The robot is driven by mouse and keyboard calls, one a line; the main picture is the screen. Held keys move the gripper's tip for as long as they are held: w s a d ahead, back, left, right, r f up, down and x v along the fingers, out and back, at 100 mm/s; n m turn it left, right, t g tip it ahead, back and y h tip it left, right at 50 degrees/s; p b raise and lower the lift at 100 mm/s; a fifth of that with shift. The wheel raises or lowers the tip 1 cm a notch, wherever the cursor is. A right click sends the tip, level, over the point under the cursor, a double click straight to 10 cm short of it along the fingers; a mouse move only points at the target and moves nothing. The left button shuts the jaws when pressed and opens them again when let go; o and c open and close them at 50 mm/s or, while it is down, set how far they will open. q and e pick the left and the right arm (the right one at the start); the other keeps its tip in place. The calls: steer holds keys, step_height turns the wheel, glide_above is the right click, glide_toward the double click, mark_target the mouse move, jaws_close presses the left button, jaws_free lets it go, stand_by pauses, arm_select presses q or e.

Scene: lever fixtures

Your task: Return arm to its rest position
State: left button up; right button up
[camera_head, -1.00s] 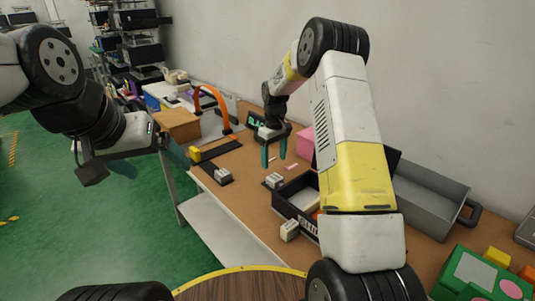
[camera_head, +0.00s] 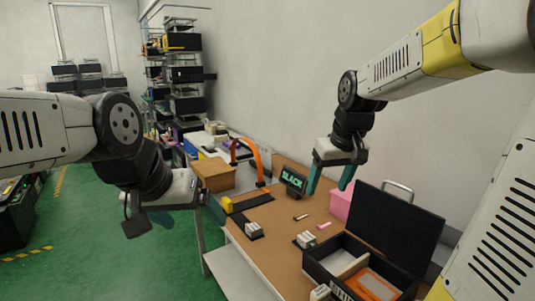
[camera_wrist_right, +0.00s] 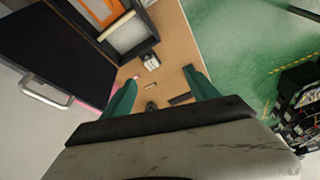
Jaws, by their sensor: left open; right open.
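My right gripper (camera_head: 330,182) hangs above the table, fingers apart and pointing down, with nothing between them. Its teal fingers also show in the right wrist view (camera_wrist_right: 160,95), spread over the brown tabletop. My left gripper (camera_head: 168,208) is left of the table, over the green floor. It is open, and no held object shows; its fingers are partly hidden. On the brown table (camera_head: 275,240) are an orange arched lever (camera_head: 257,158), a black strip fixture (camera_head: 252,202) with a yellow block (camera_head: 227,204), and small grey-white switch blocks (camera_head: 254,230) (camera_head: 306,239).
An open black case (camera_head: 400,228) holding an orange item (camera_head: 377,284) stands at the right, near a pink box (camera_head: 342,203). A dark display with green letters (camera_head: 293,182) stands near the wall. A cardboard box (camera_head: 213,175) is at the table's far left.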

steer(key=s+m+t, duration=0.2)
steer(key=s, duration=1.3)
steer(key=shift+s+a+r+y, duration=0.15)
steer(key=shift+a+r+y, duration=0.2)
steer(key=shift+r+y, duration=0.1)
